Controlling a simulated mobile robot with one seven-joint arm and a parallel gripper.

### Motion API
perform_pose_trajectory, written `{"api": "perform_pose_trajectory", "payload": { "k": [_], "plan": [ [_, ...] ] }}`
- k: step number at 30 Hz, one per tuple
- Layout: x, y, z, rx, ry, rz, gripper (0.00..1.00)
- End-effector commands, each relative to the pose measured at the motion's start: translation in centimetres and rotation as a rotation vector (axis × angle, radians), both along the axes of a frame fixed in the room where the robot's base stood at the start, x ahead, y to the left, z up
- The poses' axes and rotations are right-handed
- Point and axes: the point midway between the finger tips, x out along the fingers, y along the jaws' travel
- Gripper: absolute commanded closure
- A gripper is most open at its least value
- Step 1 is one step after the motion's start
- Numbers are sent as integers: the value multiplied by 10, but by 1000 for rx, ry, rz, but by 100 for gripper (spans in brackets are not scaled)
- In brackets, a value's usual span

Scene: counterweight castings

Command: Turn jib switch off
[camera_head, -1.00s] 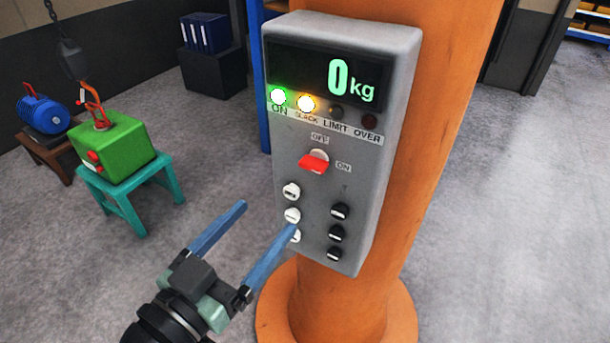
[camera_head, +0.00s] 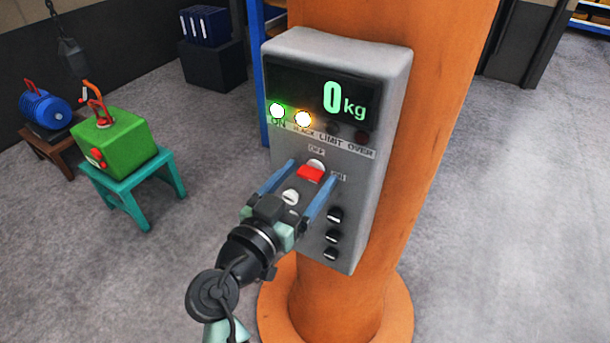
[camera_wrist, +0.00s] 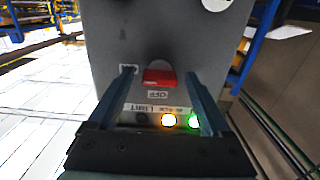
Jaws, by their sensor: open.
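The jib switch is a red handle (camera_head: 310,173) on a pale round base, on the front of a grey control box (camera_head: 392,130). OFF is printed above it and ON to its right. The handle lies roughly sideways, towards ON. It also shows in the wrist view (camera_wrist: 160,78), with the OFF label beneath it there. My gripper (camera_head: 312,170) is open, its two blue fingers reaching to either side of the red handle. I see a gap between handle and fingers in the wrist view. The box's green ON lamp (camera_head: 277,111) and amber SLACK lamp (camera_head: 303,118) are lit.
The box is fixed to an orange column (camera_head: 440,110) with a round foot. Its display (camera_head: 335,98) reads 0 kg. White and black buttons (camera_head: 334,215) sit below the switch, close to my gripper. A green casting (camera_head: 120,145) stands on a teal stool at the left.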

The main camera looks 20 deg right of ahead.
Motion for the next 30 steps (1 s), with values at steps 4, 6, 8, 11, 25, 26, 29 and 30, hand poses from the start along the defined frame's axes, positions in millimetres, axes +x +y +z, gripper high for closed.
{"api": "perform_pose_trajectory", "payload": {
  "k": [4,6,8,11,25,26,29,30],
  "plan": [
    [0,0,0,0,0,0,19],
    [0,0,0,0,0,0,32],
    [0,0,0,0,0,0,43],
    [0,0,0,0,0,0,61],
    [0,1,0,-11,14,0,100],
    [0,1,-1,-16,20,0,100],
    [0,1,-1,-39,50,0,100],
    [0,1,-1,-51,65,0,100]
  ]
}}
